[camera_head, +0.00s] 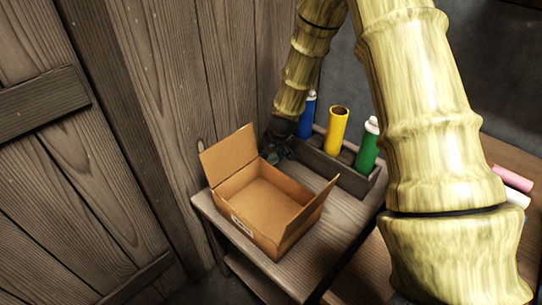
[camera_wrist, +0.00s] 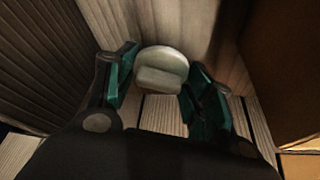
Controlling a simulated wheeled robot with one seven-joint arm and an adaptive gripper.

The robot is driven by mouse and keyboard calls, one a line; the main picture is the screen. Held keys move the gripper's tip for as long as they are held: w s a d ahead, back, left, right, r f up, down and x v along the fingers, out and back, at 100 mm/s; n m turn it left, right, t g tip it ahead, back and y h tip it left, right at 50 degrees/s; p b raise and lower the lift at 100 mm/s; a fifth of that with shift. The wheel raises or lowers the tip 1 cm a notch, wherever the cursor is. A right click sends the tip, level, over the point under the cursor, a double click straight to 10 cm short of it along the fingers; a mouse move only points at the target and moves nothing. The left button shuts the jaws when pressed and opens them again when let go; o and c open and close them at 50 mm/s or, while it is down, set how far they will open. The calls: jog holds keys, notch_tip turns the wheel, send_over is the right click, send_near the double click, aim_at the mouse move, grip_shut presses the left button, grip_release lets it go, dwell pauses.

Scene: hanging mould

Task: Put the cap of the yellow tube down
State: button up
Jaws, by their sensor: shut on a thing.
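The yellow tube (camera_head: 337,131) stands upright in a wooden rack, with its top end open and uncapped. My gripper (camera_head: 277,152) is low behind the cardboard box, to the left of the rack. In the wrist view, my gripper (camera_wrist: 163,88) has its green-padded fingers on either side of a pale round cap (camera_wrist: 162,67) and is shut on it. Light wooden boards show close below the cap; I cannot tell whether it touches them. The cap is hidden in the head view.
An open cardboard box (camera_head: 240,222) stands on the small wooden table (camera_head: 335,228), right beside my gripper. The rack (camera_head: 352,180) also holds a blue tube (camera_head: 307,117) and a green tube (camera_head: 368,146), both with pale caps. A plank wall (camera_head: 235,70) rises close behind.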

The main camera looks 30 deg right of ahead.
jog(key=o, duration=0.5)
jog(key=p+v, duration=0.1)
jog(key=v, duration=1.1)
jog(key=shift+r, duration=0.1)
jog(key=shift+w+r, duration=0.1)
dwell(0.3)
